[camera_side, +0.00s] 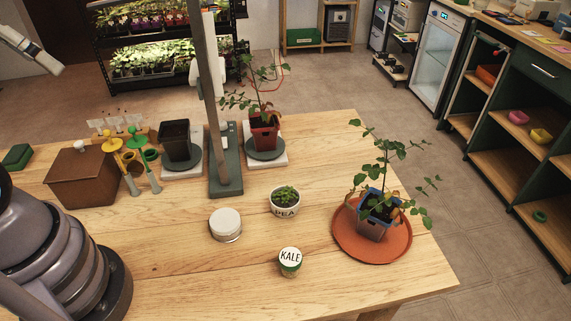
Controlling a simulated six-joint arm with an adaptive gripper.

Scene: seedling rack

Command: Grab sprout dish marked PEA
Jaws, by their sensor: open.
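The sprout dish marked PEA (285,211) is a small white round cup with green sprouts on top. It stands upright near the middle of the wooden table, with its black lettering facing the camera. Nothing touches it.
A white round container (226,225) stands left of the dish, and a KALE cup (290,260) in front. An orange saucer (345,242) with a potted plant lies right. Behind stands a tall grey post (215,120). Further pots and a brown box (82,178) stand at left.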

